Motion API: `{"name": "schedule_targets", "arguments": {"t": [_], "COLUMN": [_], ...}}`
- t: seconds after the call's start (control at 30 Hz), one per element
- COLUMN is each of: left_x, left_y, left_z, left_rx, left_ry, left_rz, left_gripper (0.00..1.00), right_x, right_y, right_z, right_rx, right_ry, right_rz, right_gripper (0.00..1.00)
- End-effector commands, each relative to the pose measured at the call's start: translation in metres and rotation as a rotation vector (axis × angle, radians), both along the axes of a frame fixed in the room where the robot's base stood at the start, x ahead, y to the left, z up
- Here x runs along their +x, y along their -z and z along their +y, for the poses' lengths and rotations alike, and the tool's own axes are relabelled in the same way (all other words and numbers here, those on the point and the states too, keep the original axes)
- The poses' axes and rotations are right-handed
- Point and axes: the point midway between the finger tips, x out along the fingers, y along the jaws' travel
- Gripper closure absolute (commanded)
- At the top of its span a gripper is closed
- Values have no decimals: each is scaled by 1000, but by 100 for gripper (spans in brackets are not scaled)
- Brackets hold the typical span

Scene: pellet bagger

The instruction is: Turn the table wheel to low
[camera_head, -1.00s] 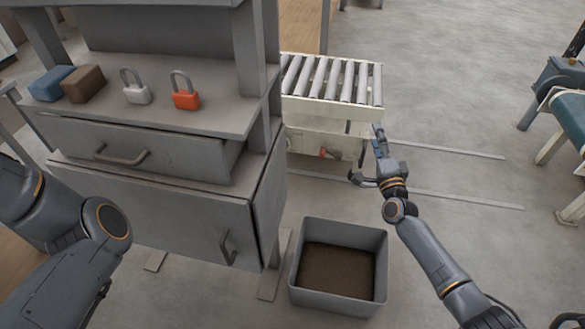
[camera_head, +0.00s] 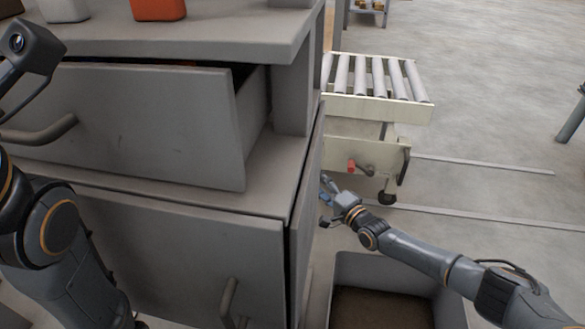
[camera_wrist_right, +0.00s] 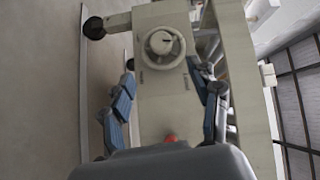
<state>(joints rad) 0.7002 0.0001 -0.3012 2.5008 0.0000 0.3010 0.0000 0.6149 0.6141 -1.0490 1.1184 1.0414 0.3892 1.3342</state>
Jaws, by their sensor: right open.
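The table wheel (camera_wrist_right: 163,47) is a pale round wheel with a dark mark at its hub. It sits on the cream end panel (camera_wrist_right: 165,100) of the roller table, and small marks show around it. My right gripper (camera_wrist_right: 168,105) is open, with its two fingers apart on either side of the panel in the wrist view and the wheel beyond them. In the head view the right gripper (camera_head: 328,195) is low beside the cabinet corner, near the roller table (camera_head: 375,108). I cannot make out the wheel in the head view. My left arm shows, but its gripper does not.
A grey cabinet (camera_head: 150,245) with a partly open drawer (camera_head: 130,120) fills the left. A red knob (camera_head: 352,166) is on the roller table's side. A grey bin (camera_head: 385,268) stands below my right arm. Floor on the right is mostly clear.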

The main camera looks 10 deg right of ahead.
Motion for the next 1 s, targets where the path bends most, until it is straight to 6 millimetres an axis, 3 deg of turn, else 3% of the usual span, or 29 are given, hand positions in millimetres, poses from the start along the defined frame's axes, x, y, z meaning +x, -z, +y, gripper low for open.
{"name": "schedule_targets", "arguments": {"t": [0.53, 0.73, 1.0], "left_x": [0, 0, 0], "left_y": [73, 87, 91], "left_z": [0, 0, 0], "left_rx": [0, 0, 0], "left_ry": [0, 0, -1], "left_rz": [0, 0, 1], "left_gripper": [60, 60, 60], "right_x": [85, 102, 108], "right_y": [7, 6, 3], "right_z": [36, 42, 45], "right_rx": [-1, 0, 0], "right_ry": [0, 0, 0], "right_rz": [-3, -1, 1], "right_gripper": [38, 38, 38]}}
